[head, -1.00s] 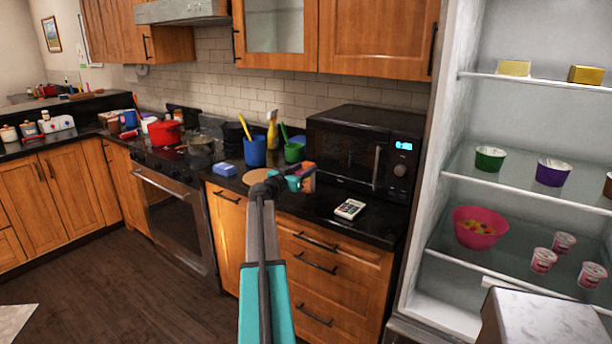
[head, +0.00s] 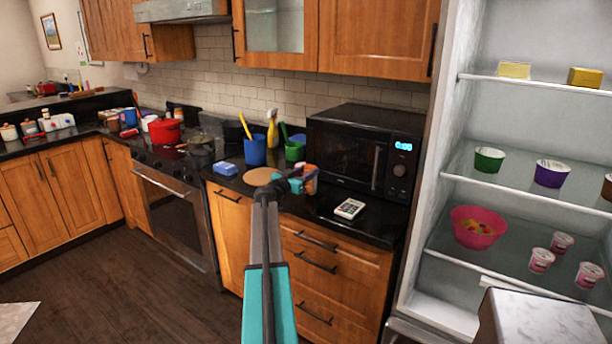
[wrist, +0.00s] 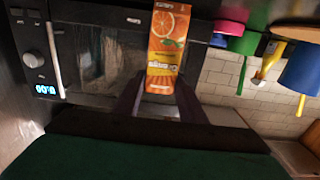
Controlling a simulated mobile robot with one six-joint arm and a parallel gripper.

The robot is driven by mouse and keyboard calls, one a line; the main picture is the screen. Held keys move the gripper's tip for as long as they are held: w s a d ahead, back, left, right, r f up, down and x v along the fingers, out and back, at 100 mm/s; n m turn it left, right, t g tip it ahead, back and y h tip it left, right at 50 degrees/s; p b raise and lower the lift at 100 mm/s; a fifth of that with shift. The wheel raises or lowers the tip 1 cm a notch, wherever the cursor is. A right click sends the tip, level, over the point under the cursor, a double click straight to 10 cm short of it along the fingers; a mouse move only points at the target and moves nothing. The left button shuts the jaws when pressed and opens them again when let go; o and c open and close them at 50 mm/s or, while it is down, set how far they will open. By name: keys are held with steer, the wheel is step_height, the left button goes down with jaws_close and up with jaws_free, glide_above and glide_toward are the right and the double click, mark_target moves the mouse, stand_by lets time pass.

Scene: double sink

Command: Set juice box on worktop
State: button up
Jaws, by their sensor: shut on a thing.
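The juice box (wrist: 165,50) is orange, with an orange-fruit picture on its face. In the wrist view it stands between the two fingers of my gripper (wrist: 160,95), which is shut on it. In the head view my gripper (head: 296,183) is over the counter in front of the microwave, and the juice box (head: 310,179) shows partly behind it. The dark worktop (head: 315,206) runs below it. I cannot tell from these views whether the box touches the worktop.
A black microwave (head: 362,150) stands just behind and right of the box. A calculator-like white object (head: 349,208) lies to the right on the worktop.

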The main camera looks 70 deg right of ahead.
steer(key=shift+f, duration=0.65)
steer(key=shift+f, duration=0.15)
steer(key=o, duration=1.2)
steer(key=shift+r, duration=0.2)
steer(key=b+v, duration=0.3)
steer(key=v, duration=0.9)
steer(key=shift+f, duration=0.1)
